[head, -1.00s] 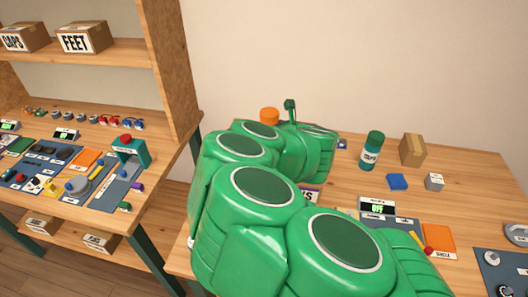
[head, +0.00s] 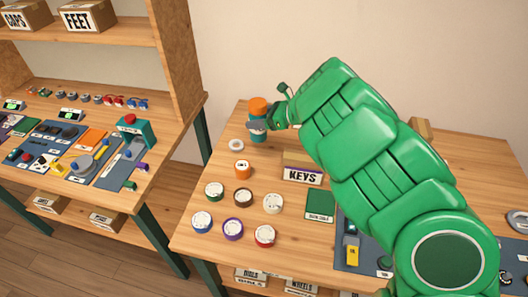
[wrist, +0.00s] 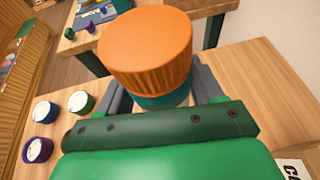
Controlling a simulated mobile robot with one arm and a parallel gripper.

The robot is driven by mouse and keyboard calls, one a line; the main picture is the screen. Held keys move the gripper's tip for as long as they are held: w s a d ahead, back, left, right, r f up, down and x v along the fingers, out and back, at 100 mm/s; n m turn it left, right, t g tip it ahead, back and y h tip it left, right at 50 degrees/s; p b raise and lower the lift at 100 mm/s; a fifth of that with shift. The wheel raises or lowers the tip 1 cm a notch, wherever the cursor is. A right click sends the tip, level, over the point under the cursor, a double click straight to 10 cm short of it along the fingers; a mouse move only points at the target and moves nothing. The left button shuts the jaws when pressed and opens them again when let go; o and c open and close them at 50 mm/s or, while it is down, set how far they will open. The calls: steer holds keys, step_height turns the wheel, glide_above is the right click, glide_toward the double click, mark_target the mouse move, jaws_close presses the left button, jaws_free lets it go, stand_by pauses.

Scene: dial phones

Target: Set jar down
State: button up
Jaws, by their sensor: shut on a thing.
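The jar (head: 257,135) is teal with an orange lid (head: 258,106). It is upright at the back left corner of the wooden table (head: 190,232). My gripper (head: 258,124) is shut around its body, below the lid. In the wrist view the orange lid (wrist: 148,48) fills the upper middle, with a strip of teal body (wrist: 165,100) between the grey fingers (wrist: 163,92). I cannot tell whether the jar's base touches the table or is just above it.
Several round dial pieces, a KEYS box (head: 302,170) and a green pad (head: 320,205) are in front. My arm covers the table's right middle. Another bench (head: 160,172) stands at left.

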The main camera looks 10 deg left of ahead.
mark_target(264, 133)
steer(key=shift+w+d+r+n+g, duration=0.15)
steer(key=shift+d+r+n+g, duration=0.1)
steer(key=shift+d+n+g, duration=0.15)
steer(key=shift+w+d+r+n+g, duration=0.15)
steer(key=shift+d+r+n+g, duration=0.15)
steer(key=shift+d+g, duration=0.15)
steer(key=shift+d+f, duration=0.1)
steer(key=shift+f, duration=3.9)
steer(key=shift+f, duration=0.1)
steer(key=o, duration=1.7)
steer(key=shift+c, duration=0.2)
steer(key=v, duration=1.2)
